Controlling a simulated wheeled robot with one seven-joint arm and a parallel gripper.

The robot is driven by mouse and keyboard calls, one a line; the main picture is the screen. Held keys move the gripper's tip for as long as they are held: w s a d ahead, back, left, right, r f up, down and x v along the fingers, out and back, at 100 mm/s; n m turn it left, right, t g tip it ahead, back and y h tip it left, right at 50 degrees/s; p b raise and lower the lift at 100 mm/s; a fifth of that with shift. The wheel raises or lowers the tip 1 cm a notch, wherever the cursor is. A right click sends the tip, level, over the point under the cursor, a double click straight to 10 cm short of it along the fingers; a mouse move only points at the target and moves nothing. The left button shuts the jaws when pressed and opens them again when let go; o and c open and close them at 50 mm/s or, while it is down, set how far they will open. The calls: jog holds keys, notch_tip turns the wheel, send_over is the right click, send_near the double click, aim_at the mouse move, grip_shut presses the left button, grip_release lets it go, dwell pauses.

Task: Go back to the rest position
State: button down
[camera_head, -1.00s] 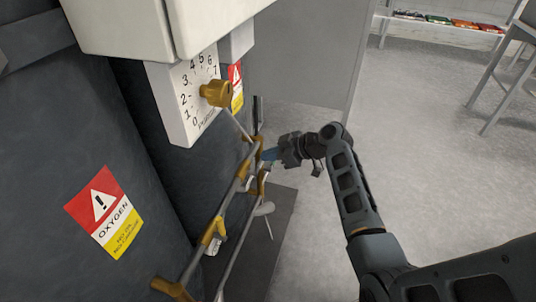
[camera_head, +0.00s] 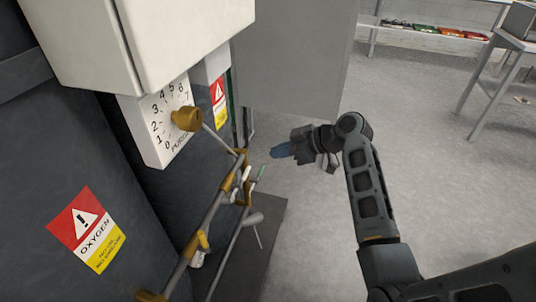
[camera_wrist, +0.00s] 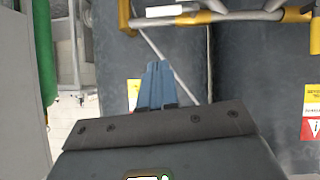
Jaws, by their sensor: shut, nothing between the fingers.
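My gripper (camera_head: 280,151) is at the end of my arm, in free air to the right of the pipes in the head view. Its blue fingers are together with nothing between them, and they point left toward the pipes with a gap between. In the wrist view the closed blue fingers (camera_wrist: 157,86) stand in the middle, below a yellow and grey pipe (camera_wrist: 215,17) and apart from it.
The pipe rack (camera_head: 215,207) with brass fittings runs along the dark machine at the left. A dial panel (camera_head: 157,135) with a brass knob (camera_head: 186,119) sits above it. A grey panel (camera_head: 293,60) stands behind. The floor (camera_head: 310,230) right of the pipes is clear.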

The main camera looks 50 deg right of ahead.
jog(key=shift+s+d+r, duration=0.2)
jog(key=shift+s+r, duration=0.2)
jog(key=shift+s, duration=0.15)
jog(key=s+a+f+m+g+h+p, duration=0.1)
jog(key=s+a+f+m+h, duration=0.1)
jog(key=s+a+f, duration=0.35)
jog(key=s+a+f+m+h+p, duration=0.1)
jog(key=s+a+f+m+h, duration=0.15)
jog(key=s+a, duration=0.55)
jog(key=s+a+r+t+p, duration=0.1)
jog(key=s+a+r+t, duration=0.1)
jog(key=s+a+r, duration=0.5)
jog(key=s+a+r+t+y, duration=0.1)
jog(key=s+a+r+t, duration=0.2)
jog(key=s+a+r, duration=0.3)
jog(key=s+r, duration=0.4)
jog(key=r, duration=0.3)
jog(key=shift+s+a+p, duration=0.35)
jog(key=shift+s+p, duration=0.05)
